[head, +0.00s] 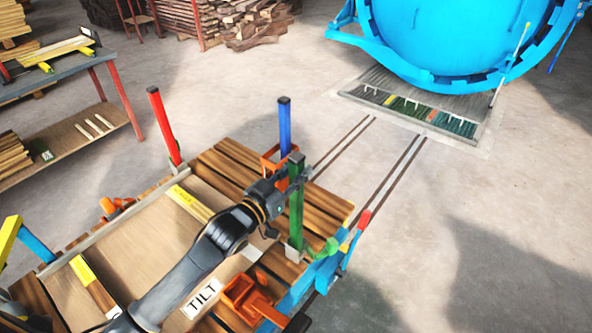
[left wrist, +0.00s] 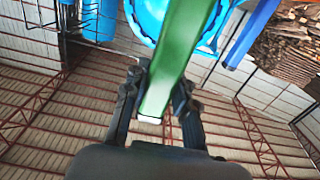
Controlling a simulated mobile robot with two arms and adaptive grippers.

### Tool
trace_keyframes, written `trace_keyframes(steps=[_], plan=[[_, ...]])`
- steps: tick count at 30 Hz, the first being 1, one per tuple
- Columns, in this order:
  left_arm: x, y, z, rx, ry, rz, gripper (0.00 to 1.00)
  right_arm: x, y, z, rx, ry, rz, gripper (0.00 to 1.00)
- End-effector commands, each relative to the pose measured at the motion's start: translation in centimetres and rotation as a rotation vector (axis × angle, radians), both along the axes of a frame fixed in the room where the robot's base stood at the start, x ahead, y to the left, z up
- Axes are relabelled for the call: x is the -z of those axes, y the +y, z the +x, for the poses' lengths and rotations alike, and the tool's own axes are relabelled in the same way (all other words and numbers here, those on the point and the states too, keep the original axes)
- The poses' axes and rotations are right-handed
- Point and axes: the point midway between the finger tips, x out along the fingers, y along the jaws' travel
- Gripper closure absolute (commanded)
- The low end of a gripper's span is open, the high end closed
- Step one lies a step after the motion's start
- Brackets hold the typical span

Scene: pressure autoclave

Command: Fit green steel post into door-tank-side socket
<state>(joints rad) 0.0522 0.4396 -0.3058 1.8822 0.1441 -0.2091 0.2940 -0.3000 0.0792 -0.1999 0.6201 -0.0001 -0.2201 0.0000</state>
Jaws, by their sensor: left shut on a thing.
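The green steel post (head: 296,212) is upright at the right-hand corner of the wooden cart deck. Its lower end meets a small grey socket (head: 293,254) at the deck edge; I cannot tell how deep it sits. My left gripper (head: 288,182) is shut on the post near its dark top. In the left wrist view, the post (left wrist: 180,60) runs between the two fingers (left wrist: 160,95), with its pale end face toward the camera. My right gripper is not in view.
A blue post (head: 285,128) and a red post (head: 164,125) stand at the deck's far side. An orange clamp (head: 245,299) and a TILT label (head: 202,298) are near the front. Rails (head: 385,180) lead to the blue tank (head: 455,40). Floor at right is clear.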

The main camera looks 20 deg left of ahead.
Motion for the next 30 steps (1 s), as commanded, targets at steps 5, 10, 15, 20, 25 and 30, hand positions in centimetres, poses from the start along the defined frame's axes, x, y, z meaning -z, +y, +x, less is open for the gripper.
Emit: trace_keyframes(steps=[5,10,15,20,25,30], plan=[[0.4,0.0,0.0,0.000,-0.004,-0.001,1.00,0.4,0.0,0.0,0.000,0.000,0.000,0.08],[0.8,0.0,0.0,0.000,-0.004,-0.001,1.00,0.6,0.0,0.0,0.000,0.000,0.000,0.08],[1.2,0.0,0.0,0.000,-0.003,-0.001,1.00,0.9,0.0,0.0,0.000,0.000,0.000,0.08],[1.6,0.0,0.0,0.000,-0.003,-0.001,1.00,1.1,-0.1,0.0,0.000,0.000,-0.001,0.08],[1.6,0.0,0.0,0.000,-0.003,-0.001,0.47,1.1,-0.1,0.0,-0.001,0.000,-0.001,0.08],[1.6,0.0,0.0,0.000,-0.001,0.000,0.47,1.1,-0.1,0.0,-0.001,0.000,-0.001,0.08]])
